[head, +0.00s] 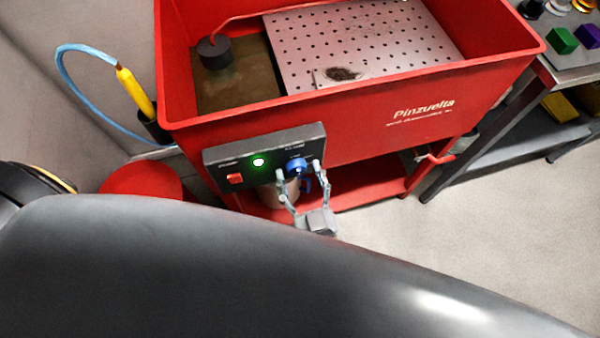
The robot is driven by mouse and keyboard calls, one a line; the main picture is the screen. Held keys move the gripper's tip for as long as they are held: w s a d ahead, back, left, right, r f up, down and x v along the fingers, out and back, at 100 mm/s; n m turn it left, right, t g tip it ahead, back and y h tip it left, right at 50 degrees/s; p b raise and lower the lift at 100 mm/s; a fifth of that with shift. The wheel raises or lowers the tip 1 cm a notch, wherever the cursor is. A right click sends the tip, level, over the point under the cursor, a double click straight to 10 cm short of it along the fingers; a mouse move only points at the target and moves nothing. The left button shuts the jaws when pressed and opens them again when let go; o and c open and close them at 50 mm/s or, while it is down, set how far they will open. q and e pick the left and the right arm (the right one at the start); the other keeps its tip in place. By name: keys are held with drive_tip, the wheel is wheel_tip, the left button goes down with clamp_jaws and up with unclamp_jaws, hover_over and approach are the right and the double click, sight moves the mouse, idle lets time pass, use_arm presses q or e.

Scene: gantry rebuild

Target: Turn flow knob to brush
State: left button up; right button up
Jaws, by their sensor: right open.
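The blue flow knob (297,165) sits on the right half of a dark control panel (265,146) on the front of a red parts washer. A red switch (235,179) and a lit green lamp (258,161) are to its left on the panel. My right gripper (301,175) is open, with one finger on each side of the knob in this view. I cannot tell whether the fingers touch it. The knob's markings are too small to read. My left gripper is not in view.
The red washer basin (345,112) holds a perforated metal tray (370,40). A yellow-handled brush (134,92) with a blue hose stands at the left. A red round object (140,180) is below it. A grey table (500,115) stands at the right, with clear floor in front.

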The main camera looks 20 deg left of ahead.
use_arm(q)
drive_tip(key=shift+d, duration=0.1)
use_arm(e)
drive_tip(key=c, duration=1.2)
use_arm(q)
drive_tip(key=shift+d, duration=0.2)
use_arm(e)
drive_tip(key=shift+o, duration=0.2)
